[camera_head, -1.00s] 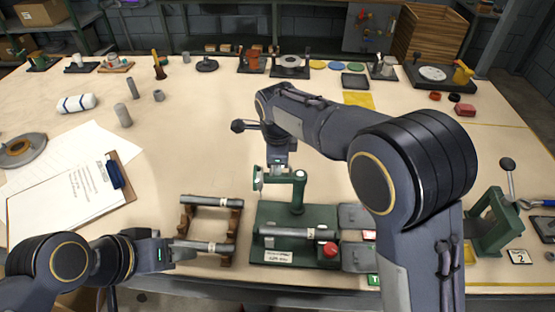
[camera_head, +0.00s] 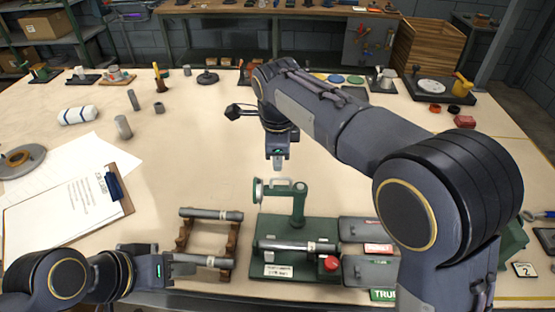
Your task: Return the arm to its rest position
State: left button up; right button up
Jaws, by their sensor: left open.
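My right arm reaches in from the right, and its gripper (camera_head: 279,164) points down, raised above the table behind the green fixture (camera_head: 298,205). Nothing shows in its fingers, but they are too small to tell whether they are apart. The fixture holds a grey cylinder (camera_head: 283,246) lying along its base, next to a red button (camera_head: 330,264). My left gripper (camera_head: 176,265) is low at the left, open, by the near grey cylinder (camera_head: 205,260) on a brown rack (camera_head: 187,233). Another grey cylinder (camera_head: 212,214) lies across the rack's far end.
Two grey boxes, one with a red label (camera_head: 361,231) and one with a green label (camera_head: 370,271), stand right of the fixture. A clipboard (camera_head: 60,212) lies at the left. Small tools and parts line the far edge. The middle of the table is mostly clear.

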dwell(0.3)
jog(key=s+d+r+n+y, duration=0.1)
jog(key=s+d+n+y, duration=0.2)
jog(key=d, duration=0.6)
jog(key=s+d+r+n, duration=0.1)
jog(key=s+d+n, duration=0.3)
jog(key=d, duration=0.5)
jog(key=s+d+f+n+t, duration=0.1)
jog(key=s+d+f+n, duration=0.1)
jog(key=s, duration=0.4)
jog(key=s+d+f+n+t, duration=0.1)
jog(key=s+d+f+n, duration=0.1)
jog(key=s, duration=0.5)
jog(key=s+d+f+n+t, duration=0.1)
jog(key=s+d+f+n, duration=0.1)
jog(key=s+n, duration=0.2)
jog(key=s, duration=0.3)
jog(key=shift+d+n+t+y, duration=0.25)
jog(key=shift+n+t+y, duration=0.05)
